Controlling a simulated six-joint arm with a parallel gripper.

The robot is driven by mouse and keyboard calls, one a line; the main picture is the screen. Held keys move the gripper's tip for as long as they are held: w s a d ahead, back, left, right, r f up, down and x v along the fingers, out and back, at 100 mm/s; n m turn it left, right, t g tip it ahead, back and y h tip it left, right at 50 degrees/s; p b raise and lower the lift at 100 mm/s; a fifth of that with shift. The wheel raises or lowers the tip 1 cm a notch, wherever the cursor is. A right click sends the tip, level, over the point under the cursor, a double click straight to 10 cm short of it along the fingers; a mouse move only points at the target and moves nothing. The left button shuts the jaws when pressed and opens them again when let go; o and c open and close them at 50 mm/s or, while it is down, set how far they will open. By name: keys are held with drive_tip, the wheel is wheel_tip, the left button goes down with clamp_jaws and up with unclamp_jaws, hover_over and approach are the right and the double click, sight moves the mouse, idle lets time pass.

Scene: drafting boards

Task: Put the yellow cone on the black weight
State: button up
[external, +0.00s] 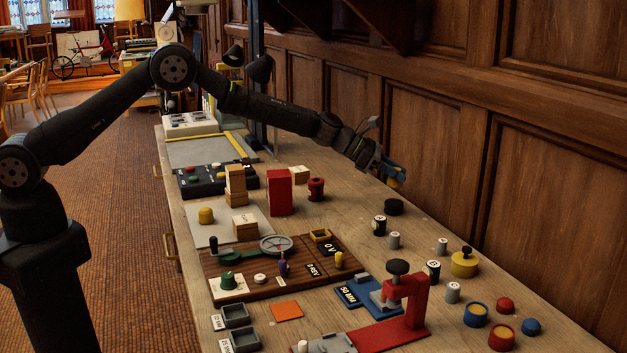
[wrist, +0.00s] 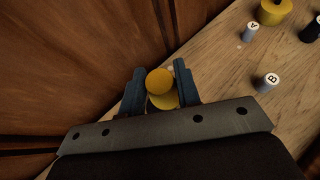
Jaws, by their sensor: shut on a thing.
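My gripper (external: 393,172) is raised over the far right side of the bench, near the panelled wall. In the wrist view my gripper (wrist: 160,88) is shut on the yellow cone (wrist: 158,80), which shows a round top and a wider yellow part below. In the external view only a bit of the yellow cone (external: 397,181) shows beneath the fingers. A flat black disc, which looks like the black weight (external: 393,207), lies on the bench below the gripper, apart from the cone.
A black labelled cylinder (external: 379,225) and a grey one (external: 394,240) stand close to the disc. A yellow pot (external: 463,263) and a red press (external: 408,305) are nearer the camera. A red block (external: 279,192) stands left. The wood-panelled wall (external: 520,190) borders the bench.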

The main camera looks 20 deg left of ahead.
sight(394, 201)
drive_tip(key=shift+w+a+f, duration=0.1)
drive_tip(key=shift+w+f, duration=0.3)
drive_tip(key=shift+w, duration=0.2)
drive_tip(key=shift+w+a+f, duration=0.1)
drive_tip(key=shift+w+f, duration=0.25)
drive_tip(key=shift+w, duration=0.25)
drive_tip(key=shift+f, duration=1.9)
drive_tip(key=shift+f, duration=0.15)
drive_tip(key=o, duration=1.1)
drive_tip(key=shift+c, duration=0.2)
drive_tip(key=shift+a+r, duration=0.15)
drive_tip(key=shift+r, duration=0.1)
drive_tip(key=v, duration=1.1)
drive_tip(key=shift+a, duration=0.25)
